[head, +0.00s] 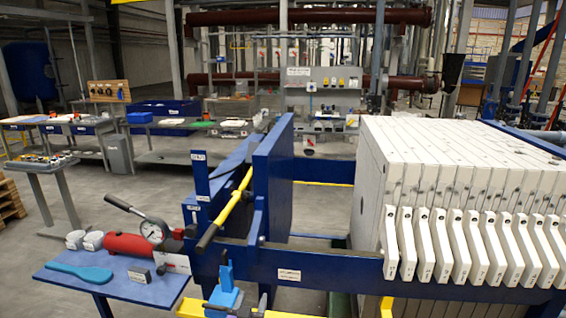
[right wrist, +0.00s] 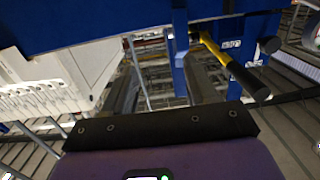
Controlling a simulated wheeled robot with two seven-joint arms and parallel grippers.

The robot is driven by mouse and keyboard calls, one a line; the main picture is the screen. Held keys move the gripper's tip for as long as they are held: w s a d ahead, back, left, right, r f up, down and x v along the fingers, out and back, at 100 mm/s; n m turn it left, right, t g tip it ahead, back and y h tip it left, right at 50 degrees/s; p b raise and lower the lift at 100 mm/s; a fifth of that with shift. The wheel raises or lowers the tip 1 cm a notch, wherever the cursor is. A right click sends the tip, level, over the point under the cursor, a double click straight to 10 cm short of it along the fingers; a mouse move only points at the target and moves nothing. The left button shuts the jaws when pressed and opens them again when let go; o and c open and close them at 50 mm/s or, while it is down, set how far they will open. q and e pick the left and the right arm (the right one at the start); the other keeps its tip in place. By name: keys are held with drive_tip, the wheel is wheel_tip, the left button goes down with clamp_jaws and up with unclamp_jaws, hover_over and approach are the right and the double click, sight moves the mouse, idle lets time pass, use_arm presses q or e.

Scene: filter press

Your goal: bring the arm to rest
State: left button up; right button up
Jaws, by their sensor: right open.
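My right gripper shows close up along the bottom of the right wrist view as a dark bolted bar (right wrist: 160,125) in front of a purple body (right wrist: 180,160). Its fingertips are not clearly visible, and I see nothing held in it. The blue press frame (right wrist: 180,65) stands beyond it, with a yellow lever (right wrist: 228,66) to the upper right that ends in a dark grip. I cannot make out my right gripper clearly there. My left gripper is in neither view.
A stack of white filter plates (head: 400,150) with handles fills the right. A blue side table (head: 120,282) at lower left carries a red cylinder (head: 128,244), a gauge (head: 153,231) and a teal paddle (head: 80,272). Open floor (head: 150,195) lies behind it, before the benches.

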drive_tip(key=s+d+f+g+y, duration=0.1)
drive_tip(key=s+d+f+g, duration=0.2)
drive_tip(key=d+f, duration=0.5)
drive_tip(key=s+d+f+g+y, duration=0.15)
drive_tip(key=d+f+g, duration=0.3)
drive_tip(key=f, duration=0.85)
drive_tip(key=s+d+f+g+y, duration=0.1)
drive_tip(key=s+d+f+g, duration=0.1)
drive_tip(key=s, duration=0.7)
drive_tip(key=s+d+f+g+y, duration=0.1)
drive_tip(key=s+f+g, duration=0.3)
drive_tip(key=s, duration=0.5)
drive_tip(key=s+d+f+m+g+y, duration=0.1)
drive_tip(key=s+d+f+g, duration=0.2)
drive_tip(key=s, duration=0.7)
drive_tip(key=shift+y, duration=0.35)
drive_tip(key=shift+f, duration=0.1)
